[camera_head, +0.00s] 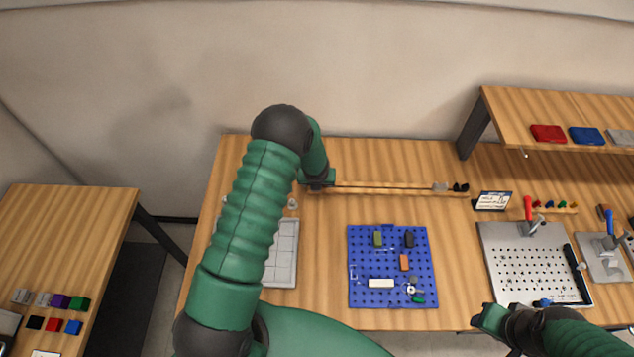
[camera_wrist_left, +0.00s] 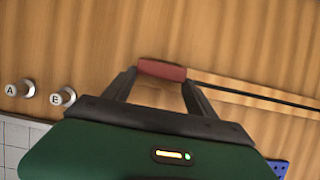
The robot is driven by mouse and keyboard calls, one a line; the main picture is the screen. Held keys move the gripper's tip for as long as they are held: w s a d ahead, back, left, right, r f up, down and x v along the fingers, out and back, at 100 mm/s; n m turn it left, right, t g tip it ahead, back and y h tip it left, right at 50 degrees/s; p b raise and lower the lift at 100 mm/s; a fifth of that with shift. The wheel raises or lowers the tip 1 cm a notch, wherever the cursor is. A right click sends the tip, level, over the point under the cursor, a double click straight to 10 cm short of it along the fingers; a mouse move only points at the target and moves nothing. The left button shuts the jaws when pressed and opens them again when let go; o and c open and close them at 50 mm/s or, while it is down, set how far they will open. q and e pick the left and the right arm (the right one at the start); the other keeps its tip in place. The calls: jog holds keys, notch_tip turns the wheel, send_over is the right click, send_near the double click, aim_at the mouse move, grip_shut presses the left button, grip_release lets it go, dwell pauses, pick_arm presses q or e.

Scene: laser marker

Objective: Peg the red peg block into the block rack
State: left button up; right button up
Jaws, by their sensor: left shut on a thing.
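My left gripper (camera_wrist_left: 161,78) is shut on a small red block (camera_wrist_left: 161,69), held across its two fingertips in the left wrist view. In the head view my left gripper (camera_head: 318,184) is at the left end of a long slotted wooden rail (camera_head: 390,190), and the red block is hidden there. A blue board with holes (camera_head: 365,285) bears several coloured blocks. I cannot tell whether the rail or the blue board is the block rack. My right gripper (camera_head: 488,317) is at the table's front edge, apart from the blocks; its jaw opening is unclear.
A white gridded tray (camera_head: 285,252) lies partly behind my left arm. Knobs marked A (camera_wrist_left: 18,88) and E (camera_wrist_left: 62,98) stand near the left gripper. A metal perforated plate with a clamp (camera_head: 500,240) is at right. A raised shelf (camera_head: 560,105) holds red and blue pieces.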

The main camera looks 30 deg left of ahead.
pick_arm(q)
jog(key=shift+d+r, duration=0.15)
jog(key=shift+d, duration=0.75)
jog(key=shift+a, duration=0.15)
jog(key=shift+w, duration=0.1)
pick_arm(e)
jog(key=shift+d+f, duration=0.15)
jog(key=shift+f, duration=0.05)
jog(key=shift+d, duration=0.2)
jog(key=shift+d+r, duration=0.15)
pick_arm(q)
jog(key=shift+f, duration=0.2)
pick_arm(e)
jog(key=shift+a, duration=0.2)
pick_arm(q)
jog(key=shift+f+b, duration=0.4)
pick_arm(e)
jog(key=shift+d+f, duration=0.1)
jog(key=shift+f, duration=0.35)
pick_arm(q)
jog(key=o, duration=1.4)
